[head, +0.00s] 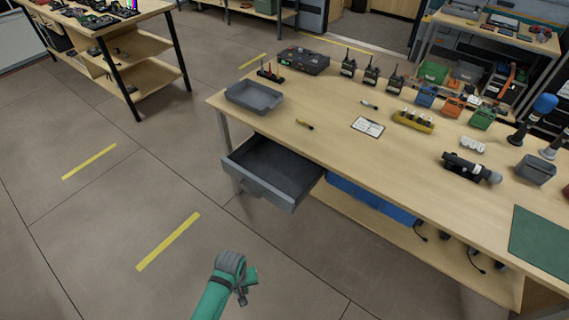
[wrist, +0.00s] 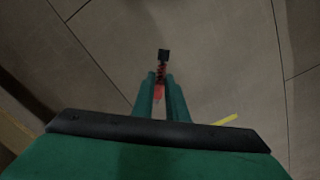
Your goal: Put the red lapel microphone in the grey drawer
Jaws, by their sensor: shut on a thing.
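The red lapel microphone (wrist: 160,77) shows in the wrist view, red with a dark square end. My gripper (wrist: 160,86) is shut on it, with one green finger on each side, above the bare floor. In the head view my gripper (head: 245,288) is at the bottom centre, in front of the bench; the microphone cannot be made out there. The grey drawer (head: 262,186) is pulled out under the left end of the bench, and its inside looks empty. My gripper is apart from the drawer, nearer to me and below it in the picture.
The wooden bench (head: 330,150) holds a grey tray (head: 240,104), several radios (head: 371,72), a yellow holder (head: 413,123) and a clipboard (head: 368,127). A blue bin (head: 370,200) sits under the bench. A shelf unit (head: 135,45) stands far left. The floor left of the drawer is clear.

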